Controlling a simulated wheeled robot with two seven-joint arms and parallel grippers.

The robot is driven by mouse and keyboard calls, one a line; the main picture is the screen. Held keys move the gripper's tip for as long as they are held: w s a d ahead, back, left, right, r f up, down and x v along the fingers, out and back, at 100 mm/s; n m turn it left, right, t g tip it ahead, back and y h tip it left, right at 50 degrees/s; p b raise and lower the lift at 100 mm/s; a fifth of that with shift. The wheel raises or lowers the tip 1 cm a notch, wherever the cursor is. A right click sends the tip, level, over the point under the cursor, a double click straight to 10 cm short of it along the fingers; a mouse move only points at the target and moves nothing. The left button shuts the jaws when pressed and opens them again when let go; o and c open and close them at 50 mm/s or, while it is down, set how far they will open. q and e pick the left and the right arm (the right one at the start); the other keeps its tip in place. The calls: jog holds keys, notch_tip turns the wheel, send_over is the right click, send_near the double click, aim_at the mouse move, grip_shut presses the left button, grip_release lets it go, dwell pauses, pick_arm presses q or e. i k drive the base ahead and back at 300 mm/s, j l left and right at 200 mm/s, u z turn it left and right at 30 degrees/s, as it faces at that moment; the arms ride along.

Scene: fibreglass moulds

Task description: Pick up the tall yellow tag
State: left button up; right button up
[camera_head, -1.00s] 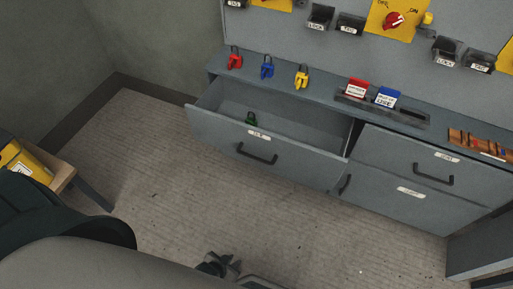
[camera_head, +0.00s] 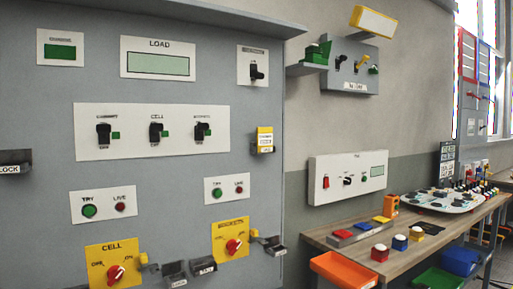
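A tall yellow tag (camera_head: 265,139) with a white label sits in a small dark holder near the right edge of the large grey panel (camera_head: 190,75). It is upright, and its lettering is too small to read. Neither of my grippers is in this view, so their distance from the tag does not show.
Yellow switch plates with red knobs, CELL (camera_head: 115,265) and SOCKETS (camera_head: 231,240), are low on the panel, with small dark holders beside them. Right of it stands a wooden bench (camera_head: 340,238) with buttons, coloured blocks and an orange bin (camera_head: 343,270).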

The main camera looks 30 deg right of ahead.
aim_at(265, 135)
jog(key=l, duration=1.25)
jog(key=i+l, duration=0.1)
jog(key=l, duration=1.2)
jog(key=z, duration=0.05)
